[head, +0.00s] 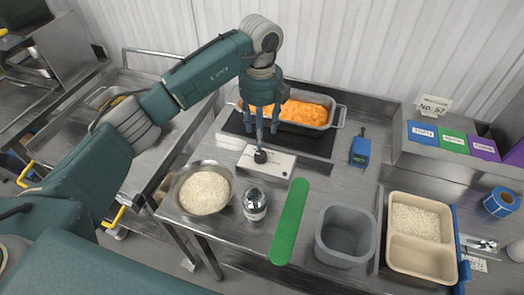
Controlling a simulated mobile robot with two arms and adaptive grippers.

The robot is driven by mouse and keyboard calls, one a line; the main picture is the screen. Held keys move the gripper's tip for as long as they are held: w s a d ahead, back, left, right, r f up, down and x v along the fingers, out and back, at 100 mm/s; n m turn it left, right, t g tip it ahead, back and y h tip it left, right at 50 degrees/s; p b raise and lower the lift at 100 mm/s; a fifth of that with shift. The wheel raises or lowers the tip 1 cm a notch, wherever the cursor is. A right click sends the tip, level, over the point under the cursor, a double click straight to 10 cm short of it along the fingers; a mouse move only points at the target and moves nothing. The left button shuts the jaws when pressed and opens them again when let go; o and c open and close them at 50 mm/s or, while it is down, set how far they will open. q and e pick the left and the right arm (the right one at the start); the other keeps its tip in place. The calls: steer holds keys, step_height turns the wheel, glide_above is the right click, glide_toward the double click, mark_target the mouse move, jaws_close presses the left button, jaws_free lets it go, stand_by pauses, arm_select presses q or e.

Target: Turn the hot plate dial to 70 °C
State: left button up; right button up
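The hot plate (322,146) is a dark flat slab under a metal pan of orange food. Its white front panel (281,166) faces me, with a black dial (260,157) on the panel's top left part and a small dark spot to the right. My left gripper (260,147) points straight down over the panel, its narrow fingertips close together right at the dial. Whether they clasp the dial or only touch it cannot be told. The dial's markings and any readout are too small to read. My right gripper is out of view.
In front stand a bowl of rice (204,190), a shiny metal shaker (255,203), a green strip (289,222) and a grey tub (345,236). A blue device (360,148) lies right of the hot plate. A beige two-part container (420,244) with rice stands at the right.

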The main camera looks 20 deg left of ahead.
mark_target(260, 154)
arm_select(q)
steer(key=f+p, duration=0.1)
steer(key=f, duration=0.1)
steer(key=f+p, duration=0.1)
steer(key=f, duration=0.2)
steer(key=f+p, duration=0.1)
steer(key=f, duration=0.2)
steer(key=shift+s+f, duration=0.1)
steer(key=shift+s, duration=0.15)
steer(key=shift+f, duration=0.5)
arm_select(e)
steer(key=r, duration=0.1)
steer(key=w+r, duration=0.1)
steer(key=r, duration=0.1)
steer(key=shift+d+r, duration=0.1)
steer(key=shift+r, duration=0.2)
arm_select(q)
steer(key=c, duration=1.1)
